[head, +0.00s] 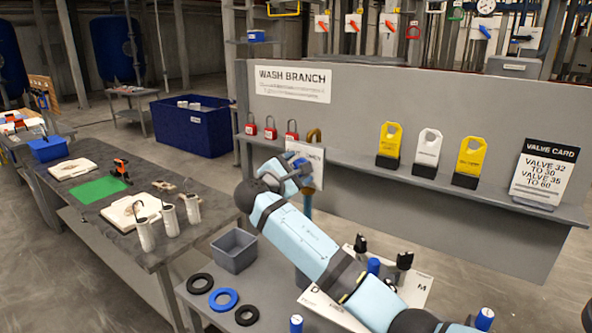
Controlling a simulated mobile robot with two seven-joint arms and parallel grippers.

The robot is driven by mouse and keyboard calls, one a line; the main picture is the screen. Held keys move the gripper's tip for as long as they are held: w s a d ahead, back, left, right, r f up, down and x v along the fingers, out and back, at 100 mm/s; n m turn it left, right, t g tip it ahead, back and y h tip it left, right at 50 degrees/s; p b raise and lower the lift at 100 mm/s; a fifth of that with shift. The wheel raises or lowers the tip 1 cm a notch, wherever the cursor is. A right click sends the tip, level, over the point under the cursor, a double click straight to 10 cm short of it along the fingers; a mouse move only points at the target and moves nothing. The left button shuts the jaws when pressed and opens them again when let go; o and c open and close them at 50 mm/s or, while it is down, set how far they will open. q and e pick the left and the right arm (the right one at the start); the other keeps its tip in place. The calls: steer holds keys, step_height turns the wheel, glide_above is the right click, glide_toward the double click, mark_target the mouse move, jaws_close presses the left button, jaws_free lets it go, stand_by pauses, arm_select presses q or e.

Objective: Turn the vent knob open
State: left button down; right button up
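My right arm comes in from the lower right and reaches up and left across the small table. Its end, where my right gripper (293,176) is, sits right in front of a white sign plate (314,164) on the wash branch. A small blue part (299,162) shows against that plate; I cannot tell whether it is the vent knob or part of my gripper. The fingers are too small and covered to tell whether they are open or touch anything. No vent knob is clearly visible. My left gripper is not in view.
The grey "WASH BRANCH" panel (420,125) has a shelf with red padlocks (270,128), yellow and white tags (428,147) and a valve card (545,172). A grey bin (233,250) and rings (223,299) lie on the small table. A dark workbench (115,205) stands at left.

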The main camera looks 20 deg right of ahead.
steer(key=c, duration=0.7)
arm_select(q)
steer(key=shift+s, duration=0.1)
arm_select(e)
steer(key=shift+c, duration=0.2)
arm_select(q)
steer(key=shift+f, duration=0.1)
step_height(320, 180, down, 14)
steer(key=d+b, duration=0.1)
steer(key=b, duration=1.6)
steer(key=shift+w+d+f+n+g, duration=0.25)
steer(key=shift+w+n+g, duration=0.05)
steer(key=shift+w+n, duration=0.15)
arm_select(e)
steer(key=m, duration=1.2)
steer(key=f+m, duration=0.1)
steer(key=m, duration=0.5)
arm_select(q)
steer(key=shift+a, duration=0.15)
